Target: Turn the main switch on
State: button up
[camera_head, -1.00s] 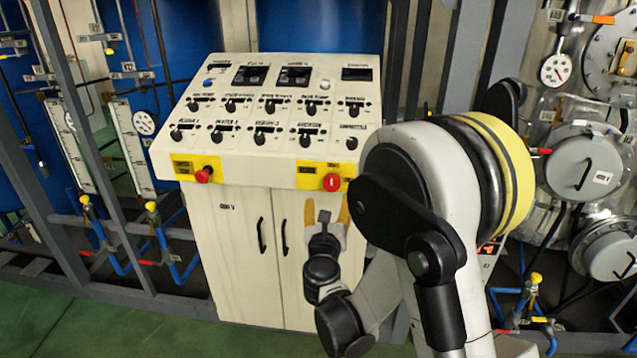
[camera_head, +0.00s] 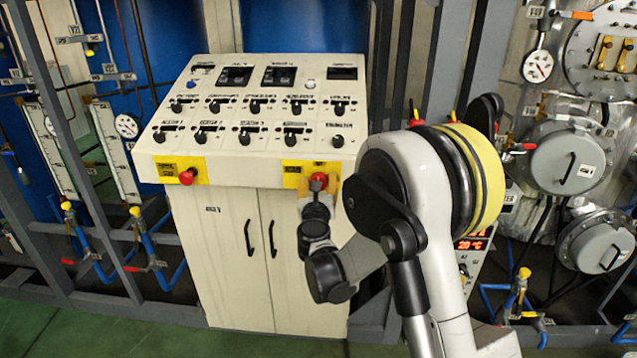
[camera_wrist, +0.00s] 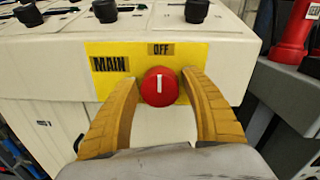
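The main switch (camera_wrist: 159,86) is a red round knob with a white line on a yellow plate marked MAIN and OFF. In the wrist view its white line stands upright, toward the OFF label (camera_wrist: 160,49). The switch also shows at the right of the cabinet's front edge in the head view (camera_head: 319,181), partly hidden by my gripper. My gripper (camera_wrist: 160,92) has its two yellow fingers apart, one on each side of the knob. Gaps show between the fingers and the knob, though contact at the right finger is hard to tell.
The white control cabinet (camera_head: 225,230) has a sloped panel (camera_head: 170,150) with several black knobs. A second red knob (camera_head: 187,177) on a yellow plate sits at the left of the front edge. Pipes and round vessels (camera_head: 567,160) stand at the right.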

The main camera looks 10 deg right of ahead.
jog(key=c, duration=0.8)
jog(key=shift+o, duration=0.2)
jog(key=shift+m, duration=0.3)
jog(key=m+b, duration=0.1)
jog(key=m, duration=0.3)
jog(key=shift+b, duration=0.3)
jog(key=m+b, duration=0.1)
jog(key=m, duration=0.4)
jog(key=shift+d, duration=0.1)
jog(key=m, duration=0.4)
jog(key=shift+f+m+b, duration=0.1)
jog(key=shift+m+b, duration=0.2)
jog(key=shift+b, duration=0.05)
jog(key=shift+m+h, duration=0.4)
jog(key=shift+m, duration=1.7)
